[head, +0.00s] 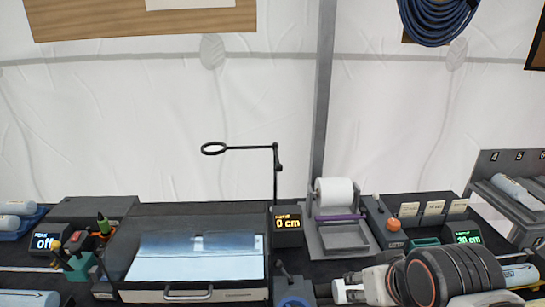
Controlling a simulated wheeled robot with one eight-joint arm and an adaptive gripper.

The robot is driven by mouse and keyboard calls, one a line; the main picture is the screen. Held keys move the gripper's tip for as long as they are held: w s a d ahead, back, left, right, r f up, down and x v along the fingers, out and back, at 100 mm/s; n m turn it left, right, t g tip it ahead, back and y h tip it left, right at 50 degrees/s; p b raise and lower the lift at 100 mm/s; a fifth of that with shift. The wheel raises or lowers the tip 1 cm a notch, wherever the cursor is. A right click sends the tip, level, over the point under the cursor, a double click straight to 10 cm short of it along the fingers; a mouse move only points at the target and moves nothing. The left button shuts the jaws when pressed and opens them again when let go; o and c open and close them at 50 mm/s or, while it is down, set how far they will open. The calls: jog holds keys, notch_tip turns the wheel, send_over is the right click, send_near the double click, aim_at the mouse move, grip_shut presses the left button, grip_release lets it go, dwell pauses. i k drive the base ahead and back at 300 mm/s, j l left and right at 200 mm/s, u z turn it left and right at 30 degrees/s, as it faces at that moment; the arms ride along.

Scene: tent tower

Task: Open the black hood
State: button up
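The black hood (180,219) stands on the bench left of centre in the head view. It has a dark top, a pale bluish front panel (195,266) and a light strip with a grey bar handle (188,294) along its lower front. The panel appears down. A small display (287,222) at its right reads "0 cm". My arm enters at the lower right with a large black round joint. What looks like my gripper (345,290) is at its left end, right of the hood and apart from the handle. Its fingers are too small and partly cut off to tell open or shut.
A paper roll holder (335,215) and a box with a "30 cm" display (466,238) stand right. Small tools in a teal holder (82,265) and an "off" display (45,242) crowd the left.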

aim_at(166, 248)
jog(key=u, duration=1.3)
jog(key=i+j+z, duration=0.1)
jog(key=i+j, duration=0.1)
jog(key=i, duration=0.05)
